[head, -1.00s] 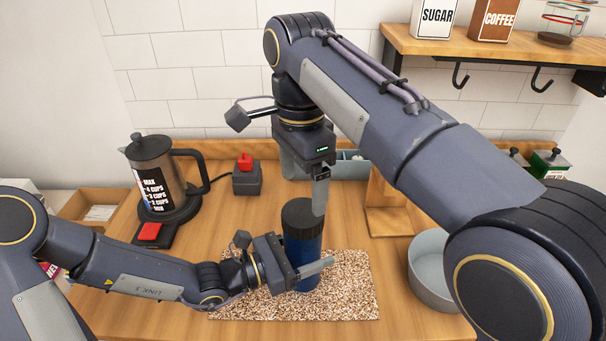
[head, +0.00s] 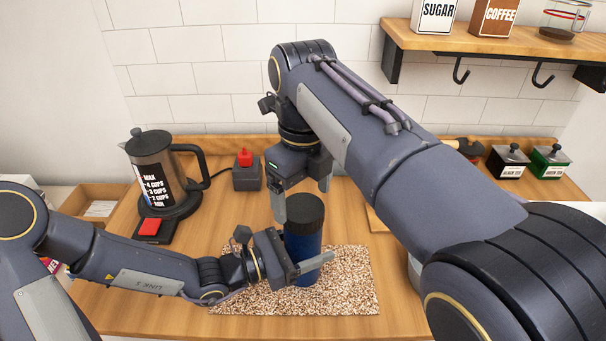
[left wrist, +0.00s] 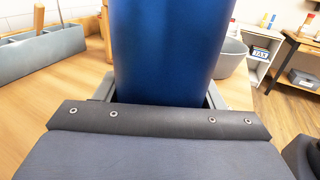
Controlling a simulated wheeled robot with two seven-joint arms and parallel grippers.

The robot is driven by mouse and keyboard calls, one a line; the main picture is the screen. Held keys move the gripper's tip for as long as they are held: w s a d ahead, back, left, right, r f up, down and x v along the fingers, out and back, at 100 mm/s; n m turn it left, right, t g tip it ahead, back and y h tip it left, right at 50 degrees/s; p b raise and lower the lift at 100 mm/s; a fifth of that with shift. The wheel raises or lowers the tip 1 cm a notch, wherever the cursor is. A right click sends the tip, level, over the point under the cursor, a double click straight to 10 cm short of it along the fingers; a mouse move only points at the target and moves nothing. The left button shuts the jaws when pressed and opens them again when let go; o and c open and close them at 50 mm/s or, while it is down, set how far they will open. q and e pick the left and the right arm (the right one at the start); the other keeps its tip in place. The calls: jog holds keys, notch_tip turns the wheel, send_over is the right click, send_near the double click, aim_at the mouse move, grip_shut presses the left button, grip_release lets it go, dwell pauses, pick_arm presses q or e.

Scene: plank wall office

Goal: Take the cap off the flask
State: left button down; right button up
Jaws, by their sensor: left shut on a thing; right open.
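The blue flask (head: 302,262) stands upright on a speckled mat, with its black cap (head: 305,211) on top. My left gripper (head: 306,268) is shut around the flask's body from the left. In the left wrist view the blue body (left wrist: 168,50) fills the space between the fingers. My right gripper (head: 302,196) points down at the cap, open, with one finger by the cap's left side and the other behind and above it to the right. I cannot tell whether either finger touches the cap.
The speckled mat (head: 350,285) lies under the flask. A coffee press (head: 155,175) stands at the left, near a grey box with a red button (head: 246,172). A shelf (head: 470,45) with tins is at the upper right. A grey bowl is mostly hidden behind my right arm.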

aim_at(303, 207)
jog(key=shift+f, duration=1.75)
